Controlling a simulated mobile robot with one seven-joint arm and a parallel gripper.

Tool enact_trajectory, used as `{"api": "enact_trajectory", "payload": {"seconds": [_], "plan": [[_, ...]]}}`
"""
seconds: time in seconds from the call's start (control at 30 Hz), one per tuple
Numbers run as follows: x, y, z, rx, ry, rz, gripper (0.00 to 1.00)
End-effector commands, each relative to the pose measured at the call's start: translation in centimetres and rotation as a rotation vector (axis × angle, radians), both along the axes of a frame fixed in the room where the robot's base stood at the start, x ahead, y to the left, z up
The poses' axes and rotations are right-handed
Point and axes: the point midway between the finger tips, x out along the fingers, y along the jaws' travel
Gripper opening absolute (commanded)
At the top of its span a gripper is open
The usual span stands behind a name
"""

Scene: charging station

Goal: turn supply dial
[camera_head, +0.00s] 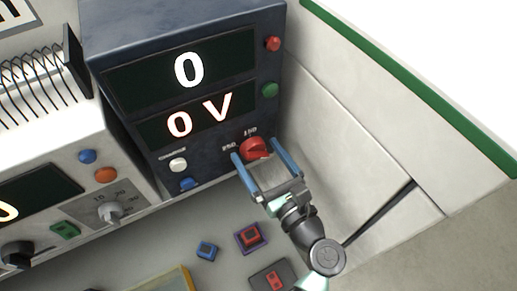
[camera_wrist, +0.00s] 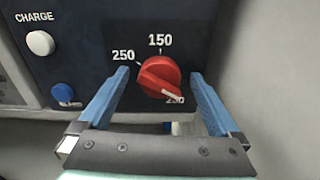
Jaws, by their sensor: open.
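The red supply dial (camera_head: 254,148) is on the lower right of a dark blue supply unit (camera_head: 222,22). In the wrist view the dial (camera_wrist: 160,77) has a white pointer mark aimed to the lower right, near a partly covered label that seems to read 250. Labels 150 above and 250 at upper left also show. My gripper (camera_head: 259,160) is open, with one blue finger on each side of the dial. In the wrist view my gripper (camera_wrist: 160,82) shows gaps between both fingers and the dial. I cannot tell how far its tips are from the panel.
The unit's displays read 0 (camera_head: 188,70) and 0 V (camera_head: 198,117). A white button (camera_wrist: 40,43) marked CHARGE and a blue button (camera_wrist: 63,96) are left of the dial. A pale wall (camera_head: 350,140) stands close on the right. Small buttons (camera_head: 249,237) sit on the surface below.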

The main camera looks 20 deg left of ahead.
Motion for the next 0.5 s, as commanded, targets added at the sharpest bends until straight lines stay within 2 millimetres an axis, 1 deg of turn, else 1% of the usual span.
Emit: {"api": "enact_trajectory", "payload": {"seconds": [0.1, 0.33, 0.47, 0.5], "plan": [[0.26, 0.33, -0.02, -0.001, 0.001, -0.001, 0.98], [0.27, 0.35, -0.06, -0.001, 0.001, -0.001, 0.98], [0.26, 0.34, -0.05, -0.001, 0.001, -0.001, 0.75], [0.26, 0.33, -0.04, -0.001, 0.001, -0.001, 0.68]]}}
